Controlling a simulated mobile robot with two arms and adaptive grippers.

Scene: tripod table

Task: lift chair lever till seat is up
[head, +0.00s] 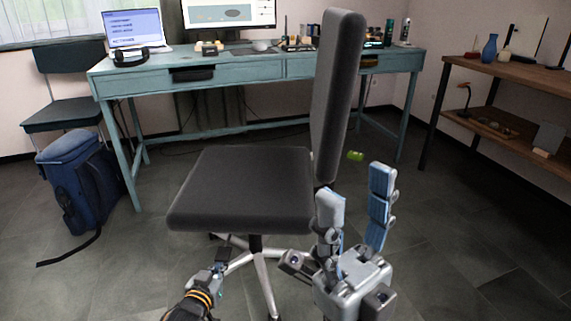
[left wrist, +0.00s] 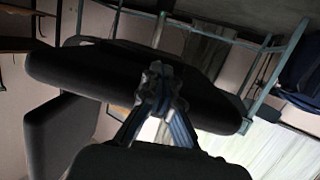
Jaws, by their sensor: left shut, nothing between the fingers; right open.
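The dark grey chair shows its seat (head: 245,190) and upright backrest (head: 338,95) in the head view, with a metal star base (head: 262,280) below. I cannot make out the lever in either view. My left gripper (head: 222,258) is low beside the base, below the seat's front left part. In the left wrist view its fingers (left wrist: 160,75) are shut together and empty, in front of a dark seat-like panel (left wrist: 100,75); contact cannot be told. My right gripper (head: 355,185) is open and empty, fingers up, at the seat's right near the backrest's foot.
A blue desk (head: 240,70) stands behind the chair, with a laptop (head: 133,28) and monitor (head: 228,14). A blue backpack (head: 78,180) and another chair (head: 65,90) are at left. A wooden shelf (head: 510,75) is at right. Floor at right is clear.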

